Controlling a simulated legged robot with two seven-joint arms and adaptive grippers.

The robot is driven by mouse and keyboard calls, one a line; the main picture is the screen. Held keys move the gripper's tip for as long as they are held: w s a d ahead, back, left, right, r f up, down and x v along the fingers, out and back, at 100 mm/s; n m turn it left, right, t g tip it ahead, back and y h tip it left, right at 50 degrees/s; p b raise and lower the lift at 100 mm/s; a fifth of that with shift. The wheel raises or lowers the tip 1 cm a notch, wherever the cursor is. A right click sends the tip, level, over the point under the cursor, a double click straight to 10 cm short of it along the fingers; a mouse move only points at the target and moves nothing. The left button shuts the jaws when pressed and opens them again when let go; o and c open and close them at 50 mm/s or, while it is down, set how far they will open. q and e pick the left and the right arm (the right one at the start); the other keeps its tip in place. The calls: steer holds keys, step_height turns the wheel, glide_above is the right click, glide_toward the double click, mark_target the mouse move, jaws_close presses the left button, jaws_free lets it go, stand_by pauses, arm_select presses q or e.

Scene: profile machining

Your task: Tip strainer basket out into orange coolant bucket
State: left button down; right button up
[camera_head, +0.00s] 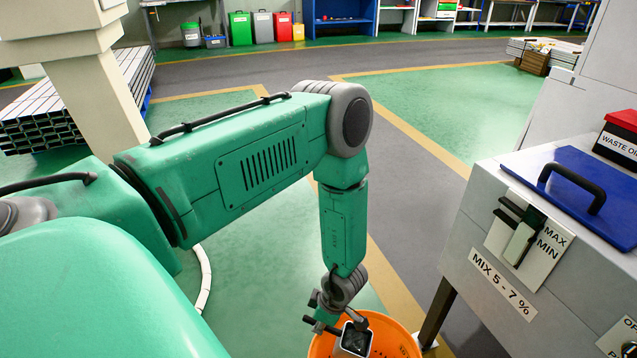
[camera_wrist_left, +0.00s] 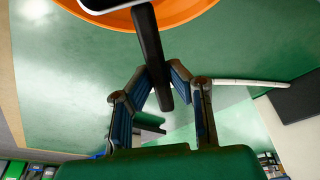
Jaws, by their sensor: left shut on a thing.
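The orange coolant bucket (camera_head: 400,340) stands on the floor at the bottom of the head view, cut off by the frame edge. Its orange rim also shows at the top of the left wrist view (camera_wrist_left: 185,14). The strainer basket (camera_head: 355,340), a small box with a pale rim and dark inside, is over the bucket's opening. My left gripper (camera_head: 323,314) is at the basket's upper left. In the left wrist view its fingers (camera_wrist_left: 155,82) are shut on the basket's black handle (camera_wrist_left: 150,45). The basket's contents and exact tilt cannot be told. My right gripper is out of view.
A grey coolant tank (camera_head: 468,236) with a blue lid (camera_head: 585,190) and black handle stands at the right, close to the bucket. A pale hose or cable (camera_head: 204,278) lies on the floor at left. Profile stacks (camera_head: 45,120) are behind my arm. Open floor lies beyond.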

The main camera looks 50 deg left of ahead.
arm_select(q)
steer(key=shift+w+d+y+b, duration=0.2)
steer(key=shift+y+b, duration=0.15)
steer(key=shift+y, duration=0.15)
steer(key=shift+d+r+g+y+b, duration=0.1)
steer(key=shift+r+g+y+b, duration=0.1)
steer(key=shift+g+y+b, duration=0.25)
steer(key=shift+d+r+y, duration=0.2)
steer(key=shift+r+y, duration=0.05)
steer(key=shift+r, duration=0.1)
steer(key=shift+w+d+r+g+y, duration=0.15)
steer(key=shift+d+r+g+y, duration=0.35)
steer(key=shift+d+r, duration=0.2)
steer(key=shift+w+d+r+g+y+b, duration=0.3)
steer(key=shift+d+y+b, duration=0.2)
steer(key=shift+d+b, duration=0.15)
steer(key=shift+d+r, duration=0.1)
steer(key=shift+r, duration=0.2)
